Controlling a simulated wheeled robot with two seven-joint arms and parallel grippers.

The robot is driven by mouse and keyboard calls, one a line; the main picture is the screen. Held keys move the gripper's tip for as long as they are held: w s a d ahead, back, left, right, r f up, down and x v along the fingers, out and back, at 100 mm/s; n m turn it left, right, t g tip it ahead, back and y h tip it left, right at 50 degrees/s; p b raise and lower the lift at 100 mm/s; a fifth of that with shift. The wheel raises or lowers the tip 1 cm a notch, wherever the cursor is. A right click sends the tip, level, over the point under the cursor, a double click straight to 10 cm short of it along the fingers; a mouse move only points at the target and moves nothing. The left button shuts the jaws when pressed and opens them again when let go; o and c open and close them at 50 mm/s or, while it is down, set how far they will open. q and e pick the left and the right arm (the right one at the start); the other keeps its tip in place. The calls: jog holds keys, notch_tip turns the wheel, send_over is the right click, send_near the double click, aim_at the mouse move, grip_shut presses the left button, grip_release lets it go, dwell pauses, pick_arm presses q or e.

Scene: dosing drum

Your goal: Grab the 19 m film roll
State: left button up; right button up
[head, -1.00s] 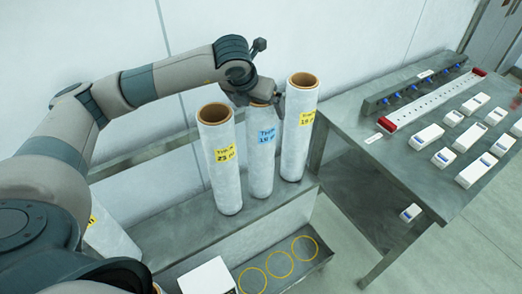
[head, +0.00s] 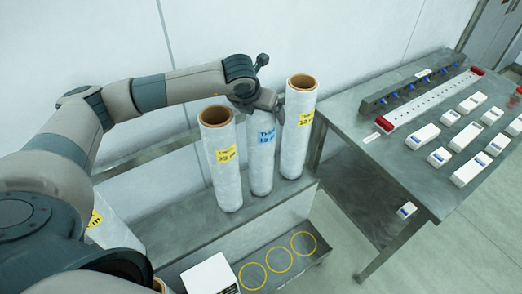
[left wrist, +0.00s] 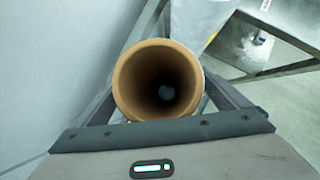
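Three white film rolls with brown cores stand upright in a row. The left roll (head: 223,165) has a yellow label that seems to read 23 m. The middle roll (head: 261,165) has a blue label, and the right roll (head: 298,135) a yellow one; their numbers are too blurred to read surely. My left gripper (head: 268,102) is at the top of the middle roll and partly hides it. In the left wrist view this roll's open core (left wrist: 160,82) sits between the two fingers, close to both. Whether they press on it cannot be told. My right gripper is not in view.
The rolls stand on a grey shelf (head: 190,235), with yellow circles (head: 278,261) on a lower level. A white box (head: 210,275) is at the front. A metal table (head: 400,165) on the right carries white boxes and a red-ended rail. The neighbouring rolls are close on both sides.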

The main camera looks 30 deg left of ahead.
pick_arm(q)
jog(key=c, duration=2)
jog(key=shift+w+r, duration=0.1)
jog(key=shift+r, duration=0.05)
jog(key=shift+r, duration=0.15)
jog(key=shift+w+d+r+b, duration=0.2)
jog(key=shift+d+r+b, duration=1.75)
jog(key=shift+d+r, duration=0.85)
jog(key=shift+w+d+r+b, duration=0.15)
jog(key=shift+d+r+b, duration=1.8)
jog(key=shift+d+r, duration=0.85)
jog(key=shift+d+f, duration=0.2)
jog(key=shift+f, duration=0.05)
